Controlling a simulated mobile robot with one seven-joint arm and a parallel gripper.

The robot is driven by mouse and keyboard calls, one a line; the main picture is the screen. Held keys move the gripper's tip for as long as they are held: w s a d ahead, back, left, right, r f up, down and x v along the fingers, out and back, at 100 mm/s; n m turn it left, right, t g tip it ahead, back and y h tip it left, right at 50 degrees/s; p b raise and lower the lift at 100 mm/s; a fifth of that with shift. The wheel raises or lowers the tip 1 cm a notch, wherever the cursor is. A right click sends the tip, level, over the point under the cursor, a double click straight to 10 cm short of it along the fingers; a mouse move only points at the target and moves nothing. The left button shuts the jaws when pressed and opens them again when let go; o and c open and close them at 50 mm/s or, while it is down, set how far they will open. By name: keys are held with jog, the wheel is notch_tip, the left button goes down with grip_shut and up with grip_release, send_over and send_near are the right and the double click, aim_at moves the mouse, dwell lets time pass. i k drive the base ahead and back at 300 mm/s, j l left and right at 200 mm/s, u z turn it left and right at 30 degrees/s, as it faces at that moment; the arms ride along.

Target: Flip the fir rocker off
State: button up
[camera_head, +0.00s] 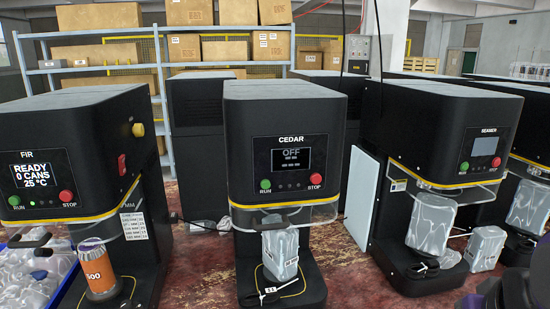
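The fir machine (60,150) is the black seamer at the left. Its lit display (33,176) reads READY, 0 CANS, 25 °C. A red rocker (122,165) sits on its right side wall; I cannot tell which way it is tipped. A yellow knob (138,129) is above it on the same wall. A green RUN button (14,201) and a red STOP button (67,196) are on the front. An orange can (99,274) stands under the head. My gripper is not clearly in view; a dark part of my arm shows at the bottom right corner.
The cedar machine (283,130), its display reading OFF, stands in the middle. Another seamer (444,130) stands at the right, with wrapped cans around it. A blue crate (62,262) of clear items is at the lower left. Red floor shows between fir and cedar.

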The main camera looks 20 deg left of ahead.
aim_at(121, 160)
jog(key=u, duration=1.9)
jog(key=i+j+z, duration=0.4)
jog(key=j, duration=0.25)
jog(key=i+j+z, duration=0.2)
jog(key=j, duration=0.2)
